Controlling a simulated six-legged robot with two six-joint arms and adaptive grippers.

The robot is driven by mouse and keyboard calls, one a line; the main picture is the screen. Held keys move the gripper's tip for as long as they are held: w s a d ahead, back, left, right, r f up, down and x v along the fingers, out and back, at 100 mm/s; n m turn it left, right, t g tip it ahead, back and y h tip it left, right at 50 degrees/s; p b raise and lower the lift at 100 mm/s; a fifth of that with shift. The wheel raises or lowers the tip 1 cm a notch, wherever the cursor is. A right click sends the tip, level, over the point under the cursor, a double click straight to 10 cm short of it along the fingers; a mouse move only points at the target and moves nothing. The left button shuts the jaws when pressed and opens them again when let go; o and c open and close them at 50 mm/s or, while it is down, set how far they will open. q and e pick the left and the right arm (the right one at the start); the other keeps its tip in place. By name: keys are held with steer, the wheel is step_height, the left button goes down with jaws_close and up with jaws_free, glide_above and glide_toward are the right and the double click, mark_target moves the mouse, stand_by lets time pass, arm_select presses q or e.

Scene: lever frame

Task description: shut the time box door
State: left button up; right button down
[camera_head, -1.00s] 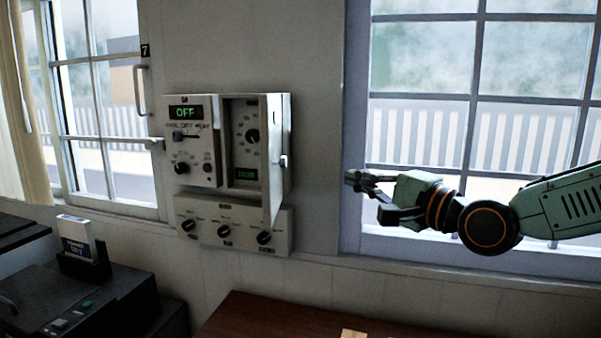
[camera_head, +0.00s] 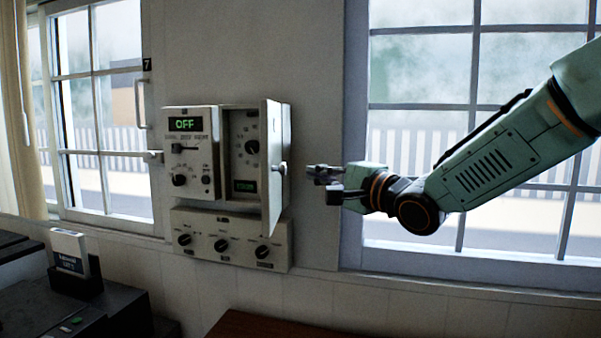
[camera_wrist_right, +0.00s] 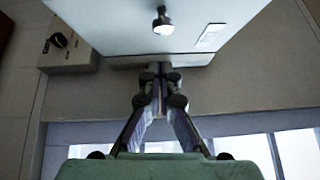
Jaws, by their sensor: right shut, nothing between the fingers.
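The time box (camera_head: 192,150) is a pale wall-mounted box with a green OFF display, a slider and knobs. Its door (camera_head: 271,165) is hinged on the right side and stands open, swung out from the wall, with a small round knob (camera_head: 282,169) on its outer face. The door's outer face also shows in the right wrist view (camera_wrist_right: 120,25), with the knob (camera_wrist_right: 163,22) near its middle. My right gripper (camera_head: 312,175) is shut and empty, just right of the door and apart from it in the head view. It points toward the door in the wrist view (camera_wrist_right: 160,78). My left gripper is not in view.
A lower panel with several knobs (camera_head: 225,244) sits below the box. A barred window (camera_head: 420,130) is behind my right arm. Another window (camera_head: 110,120) is at left. A dark machine (camera_head: 50,305) and a brown table (camera_head: 260,325) stand below.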

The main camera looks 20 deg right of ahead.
mark_target(272, 167)
steer(key=shift+w+a+r, duration=0.1)
steer(key=shift+w+a, duration=0.15)
steer(key=shift+a, duration=0.6)
steer(key=shift+w+a+r, duration=0.1)
steer(key=shift+w+a, duration=0.15)
steer(key=shift+a, duration=0.55)
steer(key=shift+w+a+f, duration=0.1)
steer(key=shift+w+a, duration=0.05)
